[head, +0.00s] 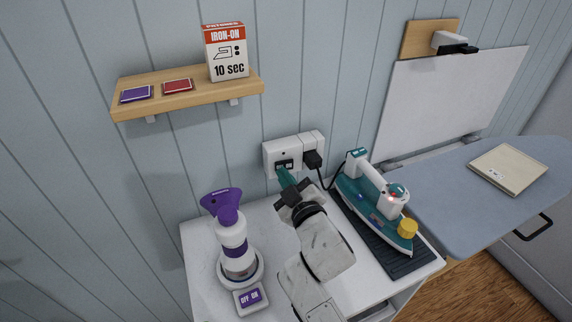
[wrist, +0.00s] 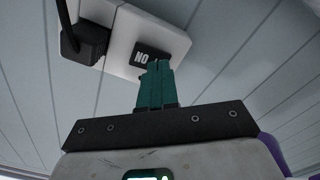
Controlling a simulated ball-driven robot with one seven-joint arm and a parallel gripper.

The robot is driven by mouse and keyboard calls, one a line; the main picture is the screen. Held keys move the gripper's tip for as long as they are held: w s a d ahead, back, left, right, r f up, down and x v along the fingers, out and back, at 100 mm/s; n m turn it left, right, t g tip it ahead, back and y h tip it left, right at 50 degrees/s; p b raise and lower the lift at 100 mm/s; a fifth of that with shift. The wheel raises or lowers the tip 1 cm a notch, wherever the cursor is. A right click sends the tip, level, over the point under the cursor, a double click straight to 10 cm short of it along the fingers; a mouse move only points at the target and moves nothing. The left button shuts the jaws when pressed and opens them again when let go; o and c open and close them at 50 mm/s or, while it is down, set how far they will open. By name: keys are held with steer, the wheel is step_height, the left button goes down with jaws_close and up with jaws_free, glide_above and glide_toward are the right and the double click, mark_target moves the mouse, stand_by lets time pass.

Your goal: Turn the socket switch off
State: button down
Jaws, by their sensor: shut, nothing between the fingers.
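The white wall socket (head: 270,150) is on the blue panelled wall above the white cabinet. Its dark rocker switch (head: 284,164) is on the left part, and a black plug (head: 312,159) sits in the right part. My gripper (head: 283,172) has teal fingers, shut and empty, pointing at the switch. In the wrist view the socket (wrist: 174,42) is seen upside down, with a white "ON" label on the black switch (wrist: 143,55). The fingertips (wrist: 157,66) cover part of the switch. I cannot tell if they touch it.
A teal iron (head: 375,205) with a red light stands on a dark mat right of my arm. A purple and white steamer (head: 232,235) stands at left, with an OFF/ON panel (head: 250,298). A shelf (head: 190,98) hangs above left. The ironing board (head: 450,190) is at right.

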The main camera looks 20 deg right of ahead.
steer(key=shift+s+a, duration=0.2)
steer(key=shift+s, duration=1.6)
steer(key=s+b, duration=0.1)
steer(key=s, duration=0.9)
steer(key=shift+s+b, duration=0.3)
steer(key=shift+s, duration=0.1)
steer(key=shift+s+f, duration=0.1)
